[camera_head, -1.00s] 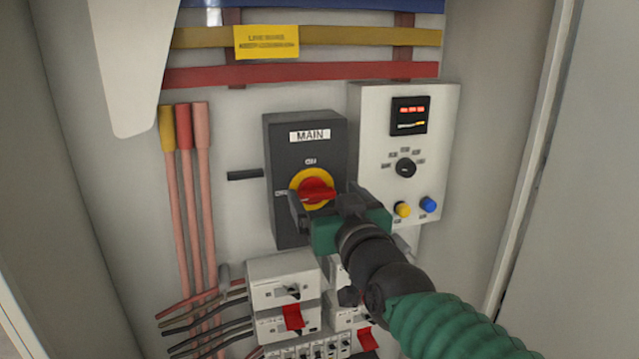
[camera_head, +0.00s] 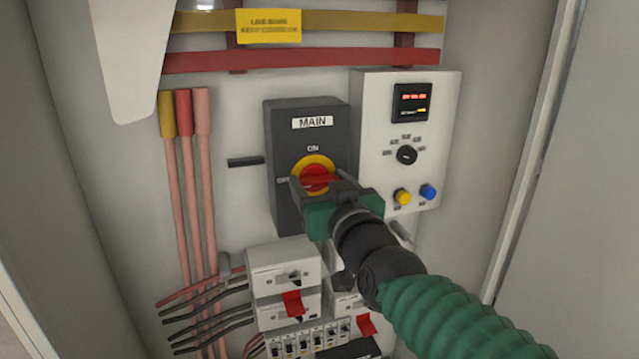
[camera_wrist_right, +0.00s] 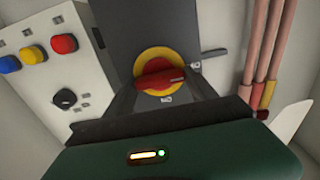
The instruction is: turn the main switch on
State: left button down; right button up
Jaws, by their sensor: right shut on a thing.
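The main switch is a dark grey box (camera_head: 283,150) labelled MAIN, with a yellow ring and a red knob (camera_head: 316,172). ON is marked above the ring and OFF to its left. The knob's grip bar lies roughly level, on the OFF side. My right gripper (camera_head: 324,186) is at the knob, shut on it, and hides its lower part in the head view. The right wrist view, turned over, shows the red knob (camera_wrist_right: 160,76) just past the dark fingers. My left gripper is not in view.
A white control panel (camera_head: 370,110) with a dial, a yellow and a blue button stands close on the right. Breakers (camera_head: 283,265) with red levers sit below. Coloured busbars (camera_head: 300,60) run above, and pink cables (camera_head: 189,200) run down the left. Cabinet walls flank both sides.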

jog(key=m+b, duration=0.2)
jog(key=m, duration=0.1)
jog(key=shift+f+m, duration=0.15)
jog(key=shift+m, duration=0.15)
jog(key=m+b, duration=0.2)
jog(key=m, duration=0.1)
jog(key=shift+d, duration=0.15)
jog(key=m+b, duration=0.1)
jog(key=m, duration=0.5)
jog(key=shift+f, duration=0.1)
jog(key=m, duration=0.5)
jog(key=shift+f+b, duration=0.2)
jog(key=shift+b, duration=0.2)
jog(key=shift+w+f+m, duration=0.1)
jog(key=shift+m, duration=0.2)
jog(key=o, duration=1.2)
jog(key=shift+o, duration=0.8)
jog(key=shift+d+r, duration=0.2)
jog(key=shift+d, duration=0.05)
jog(key=shift+f, duration=0.1)
